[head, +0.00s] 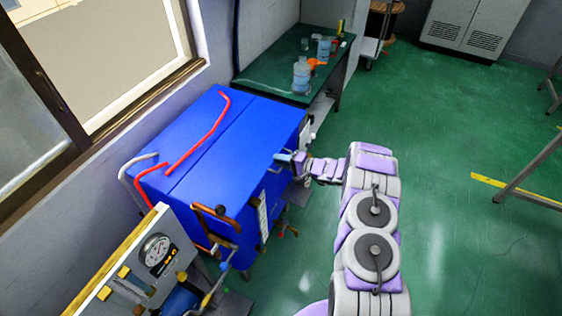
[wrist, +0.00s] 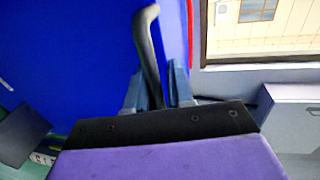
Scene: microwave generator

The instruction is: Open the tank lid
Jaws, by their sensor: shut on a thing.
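The blue tank (head: 222,150) stands by the wall at the left of centre in the head view, its flat blue lid on top. In the wrist view the blue surface (wrist: 75,50) fills the upper left, and a dark curved handle (wrist: 147,45) stands in front of it. My gripper (head: 290,157) is at the tank's right edge in the head view. In the wrist view my gripper (wrist: 160,90) has its fingers around the lower part of the handle and is shut on it. The handle's lower end is hidden behind my gripper.
Red pipes (head: 200,135) run over the tank. A panel with a gauge (head: 157,252) stands at the near left. A green table (head: 270,78) with bottles is behind the tank. The green floor (head: 440,130) to the right is largely open.

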